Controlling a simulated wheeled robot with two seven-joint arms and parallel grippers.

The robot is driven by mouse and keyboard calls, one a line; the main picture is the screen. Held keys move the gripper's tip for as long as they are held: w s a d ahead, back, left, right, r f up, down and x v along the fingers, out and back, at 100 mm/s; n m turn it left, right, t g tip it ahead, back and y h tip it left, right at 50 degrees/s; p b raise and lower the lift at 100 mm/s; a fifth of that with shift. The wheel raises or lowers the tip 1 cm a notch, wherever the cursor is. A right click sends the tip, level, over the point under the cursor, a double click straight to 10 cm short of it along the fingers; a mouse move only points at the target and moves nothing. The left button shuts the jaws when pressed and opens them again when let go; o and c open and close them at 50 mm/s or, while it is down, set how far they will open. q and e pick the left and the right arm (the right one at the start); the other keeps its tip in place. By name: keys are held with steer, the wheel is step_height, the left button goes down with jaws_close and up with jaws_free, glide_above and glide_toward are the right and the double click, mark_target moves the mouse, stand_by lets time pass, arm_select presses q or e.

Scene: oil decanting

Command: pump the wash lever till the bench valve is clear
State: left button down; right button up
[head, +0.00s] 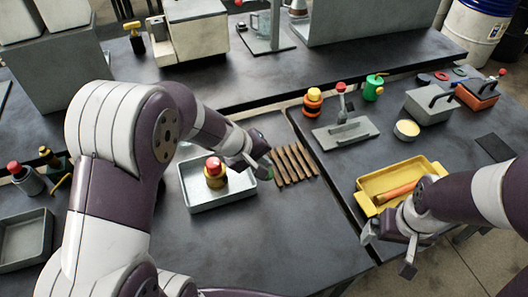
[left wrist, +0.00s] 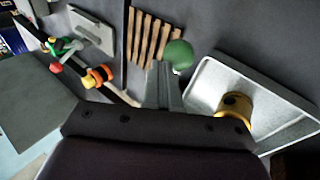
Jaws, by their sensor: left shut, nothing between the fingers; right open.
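A brass valve with a red cap (head: 215,172) stands in a pale shallow tray (head: 192,205) on the near bench. In the left wrist view, the brass body (left wrist: 236,106) is at the right in the tray (left wrist: 203,82). My left gripper (head: 262,166) is shut and empty, just right of the tray. A green ball (left wrist: 179,54) shows right beside its fingertips (left wrist: 162,72); I cannot tell whether they touch. It may be the wash lever's knob; its shaft is hidden. My right gripper (head: 388,251) is open and empty, near the yellow tray's front edge.
Several brown slats (head: 293,163) lie right of my left gripper. A yellow tray (head: 362,200) holds an orange rod (head: 395,192). Behind it are a grey plate with a red-knobbed lever (head: 345,132), a round tin (head: 407,128) and a grey box (head: 432,107). The front bench middle is clear.

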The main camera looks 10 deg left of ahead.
arm_select(q)
steer(key=shift+s+f, duration=0.1)
steer(key=shift+f, duration=0.05)
stand_by(0.6)
steer(key=shift+w+a+r+p, duration=0.15)
steer(key=shift+r+p, duration=0.2)
steer(key=shift+r, duration=0.2)
steer(key=shift+w+r+p, duration=0.15)
steer(key=shift+r+p, duration=0.2)
steer(key=shift+r, duration=0.15)
steer(key=shift+w+a+r+p, duration=0.2)
steer(key=shift+w+r+p, duration=0.1)
steer(key=shift+r+p, duration=0.3)
steer(key=shift+w+a+r+p, duration=0.2)
steer(key=shift+w+r+p, duration=0.1)
steer(key=shift+r+p, duration=0.25)
steer(key=shift+w+a+r+p, duration=0.25)
steer(key=shift+r+p, duration=0.2)
steer(key=shift+r, duration=0.3)
steer(key=r+p, duration=0.1)
steer(key=w+r+p, duration=0.1)
steer(key=r, duration=0.1)
steer(key=w+a+r+p, duration=0.1)
steer(key=shift+r+p, duration=0.25)
steer(key=shift+p, duration=0.15)
steer(key=shift+s+a, duration=0.1)
